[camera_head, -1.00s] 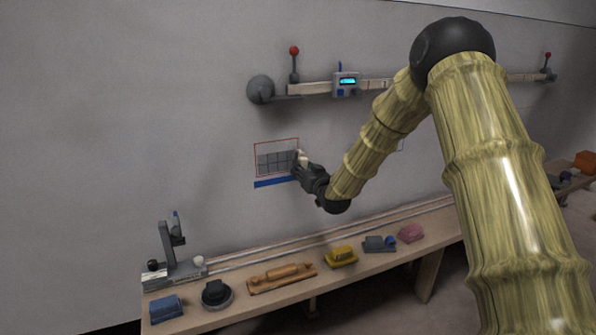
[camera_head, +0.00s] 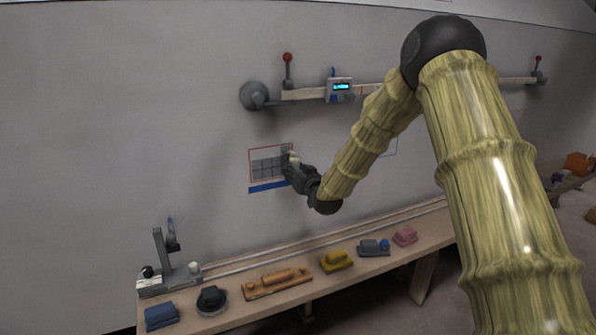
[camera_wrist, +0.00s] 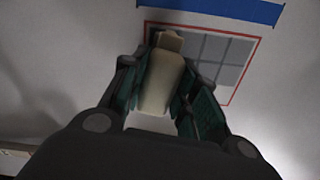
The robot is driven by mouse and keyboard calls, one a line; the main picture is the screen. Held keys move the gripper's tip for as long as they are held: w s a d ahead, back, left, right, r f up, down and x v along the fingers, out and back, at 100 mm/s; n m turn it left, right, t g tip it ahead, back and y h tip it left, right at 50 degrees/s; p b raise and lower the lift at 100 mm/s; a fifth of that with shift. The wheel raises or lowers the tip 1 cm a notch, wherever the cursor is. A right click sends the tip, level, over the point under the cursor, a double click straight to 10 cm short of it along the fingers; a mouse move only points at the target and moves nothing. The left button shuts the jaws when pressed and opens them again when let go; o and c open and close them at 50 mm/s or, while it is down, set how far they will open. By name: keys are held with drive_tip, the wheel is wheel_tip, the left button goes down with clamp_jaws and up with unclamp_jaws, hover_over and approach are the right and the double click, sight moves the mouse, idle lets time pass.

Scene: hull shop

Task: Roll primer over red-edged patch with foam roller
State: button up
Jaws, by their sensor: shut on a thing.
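The red-edged patch (camera_head: 270,161) is on the grey wall, with darker grey tiles of coating inside its red outline and a blue strip (camera_head: 268,187) along its lower edge. In the wrist view the red-edged patch (camera_wrist: 222,60) lies beyond the fingers. My gripper (camera_head: 294,168) is at the patch's right side, shut on a cream-coloured tool (camera_wrist: 158,83), which looks like the foam roller. The tool's end overlaps the patch in the wrist view. Whether it touches the wall I cannot tell. The gripper hides part of the patch's right side.
A bar with a display unit (camera_head: 340,90) and red-knobbed levers is fixed above the patch. A bench (camera_head: 225,313) below holds a stand (camera_head: 165,262), a blue cloth (camera_head: 161,316), a wooden tool (camera_head: 277,284), a yellow block (camera_head: 336,261) and a pink block (camera_head: 404,237). The wall left of the patch is clear.

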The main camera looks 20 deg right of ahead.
sight(300, 161)
drive_tip(key=shift+a+r, duration=0.85)
drive_tip(key=shift+a, duration=5.6)
drive_tip(key=shift+d+p, duration=0.65)
drive_tip(key=shift+d, duration=6.7)
drive_tip(key=shift+w+r+p, duration=0.1)
drive_tip(key=shift+r+p, duration=0.35)
drive_tip(key=shift+r, duration=0.35)
drive_tip(key=a, duration=0.6)
drive_tip(key=shift+a, duration=0.15)
